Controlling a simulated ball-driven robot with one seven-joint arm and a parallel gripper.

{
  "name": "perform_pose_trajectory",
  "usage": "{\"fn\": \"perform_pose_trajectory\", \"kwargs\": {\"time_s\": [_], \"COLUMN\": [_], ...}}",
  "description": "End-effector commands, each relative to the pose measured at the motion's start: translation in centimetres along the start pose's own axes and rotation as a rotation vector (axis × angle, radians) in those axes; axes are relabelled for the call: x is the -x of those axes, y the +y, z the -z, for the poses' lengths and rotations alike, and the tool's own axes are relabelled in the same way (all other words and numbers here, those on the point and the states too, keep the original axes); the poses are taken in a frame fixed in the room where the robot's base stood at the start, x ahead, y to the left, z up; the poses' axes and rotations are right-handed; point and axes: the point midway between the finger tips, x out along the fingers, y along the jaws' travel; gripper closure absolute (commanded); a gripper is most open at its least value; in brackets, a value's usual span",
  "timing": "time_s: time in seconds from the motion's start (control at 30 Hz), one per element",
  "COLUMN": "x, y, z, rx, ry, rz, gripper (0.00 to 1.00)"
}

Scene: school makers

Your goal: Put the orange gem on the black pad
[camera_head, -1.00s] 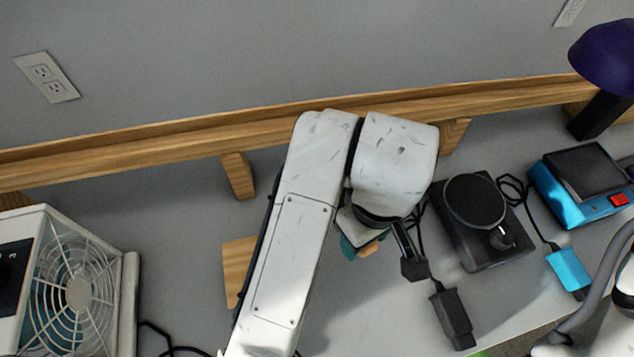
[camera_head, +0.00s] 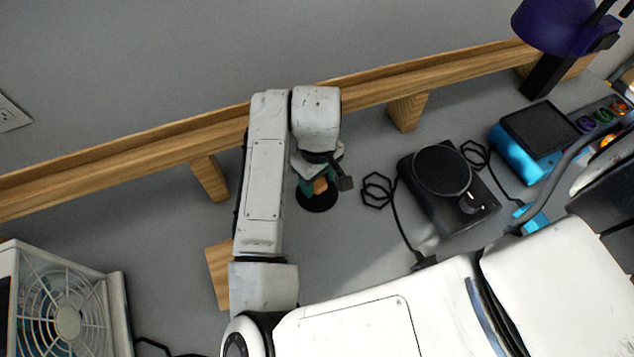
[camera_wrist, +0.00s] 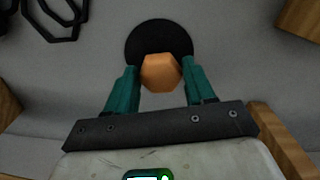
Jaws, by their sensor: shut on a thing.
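The orange gem (camera_wrist: 160,72) is a faceted orange piece between the two teal fingers of my gripper (camera_wrist: 161,82) in the wrist view. My gripper is shut on it. The black pad (camera_wrist: 152,38) is a flat round disc on the bench just beyond the gem, which covers part of it in that view. In the head view the gem (camera_head: 320,185) shows at the fingertips of my gripper (camera_head: 314,187), over the far part of the black pad (camera_head: 316,202). I cannot tell whether the gem touches the pad.
A black round-topped device (camera_head: 442,170) with a cable stands right of the pad. A blue device (camera_head: 535,140) and a purple lamp (camera_head: 552,22) are farther right. A wooden rail (camera_head: 385,92) runs along the wall. A white fan box (camera_head: 65,300) stands at lower left.

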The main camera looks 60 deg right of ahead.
Motion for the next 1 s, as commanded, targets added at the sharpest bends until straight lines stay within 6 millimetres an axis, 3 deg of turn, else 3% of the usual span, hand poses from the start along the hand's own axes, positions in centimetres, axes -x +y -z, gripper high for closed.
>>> {"fn": "perform_pose_trajectory", "kwargs": {"time_s": [0.3,0.7,0.73,1.0], "x": [-3.5,-4.0,-4.0,-3.9], "y": [0.2,0.2,0.2,0.2], "z": [0.4,0.4,0.4,0.4], "rx": [0.001,0.001,0.000,0.000], "ry": [-0.002,0.000,0.000,0.000], "rz": [0.001,0.000,0.000,0.000], "gripper": [0.76,0.76,0.45,0.21]}}
